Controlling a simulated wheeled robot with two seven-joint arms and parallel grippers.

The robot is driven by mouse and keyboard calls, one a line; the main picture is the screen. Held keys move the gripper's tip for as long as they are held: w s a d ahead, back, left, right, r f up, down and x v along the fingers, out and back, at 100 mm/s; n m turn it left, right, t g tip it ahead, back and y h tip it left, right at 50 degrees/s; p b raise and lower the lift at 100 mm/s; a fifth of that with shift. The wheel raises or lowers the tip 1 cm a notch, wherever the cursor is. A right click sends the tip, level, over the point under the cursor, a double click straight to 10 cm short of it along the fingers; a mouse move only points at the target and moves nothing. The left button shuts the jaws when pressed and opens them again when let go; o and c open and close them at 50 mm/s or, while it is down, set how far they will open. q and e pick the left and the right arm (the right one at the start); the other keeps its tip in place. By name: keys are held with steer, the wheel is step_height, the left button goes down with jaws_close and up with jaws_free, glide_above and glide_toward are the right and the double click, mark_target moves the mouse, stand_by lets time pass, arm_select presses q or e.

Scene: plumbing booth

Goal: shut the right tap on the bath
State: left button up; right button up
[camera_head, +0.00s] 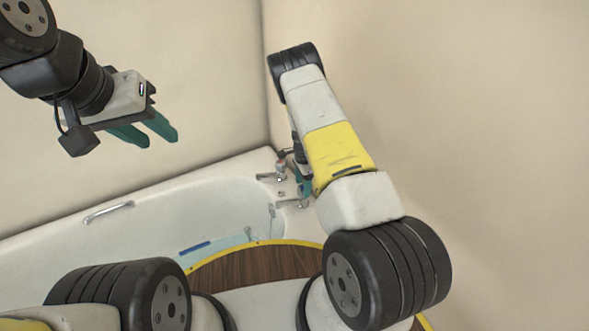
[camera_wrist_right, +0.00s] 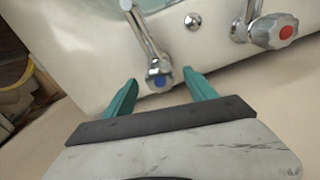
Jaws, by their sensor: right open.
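The white bath (camera_head: 60,232) runs along the wall, with two chrome taps at its right end. In the right wrist view the blue-marked tap handle (camera_wrist_right: 160,75) stands between the teal fingers of my right gripper (camera_wrist_right: 160,82), which is open with a finger on either side. Contact cannot be told. The red-marked tap (camera_wrist_right: 272,32) is to its right in that view, clear of the fingers. In the head view my right arm partly hides my right gripper (camera_head: 303,188) beside the nearer tap (camera_head: 287,203). My left gripper (camera_head: 158,139) is open and empty, high at upper left.
A chrome grab handle (camera_head: 108,212) is on the bath's far rim. A blue strip (camera_head: 195,247) shows inside the bath. A round chrome fitting (camera_wrist_right: 193,21) sits between the taps. Plain walls (camera_head: 470,100) stand close behind and to the right of the taps.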

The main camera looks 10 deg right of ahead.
steer(key=shift+r, duration=2.7)
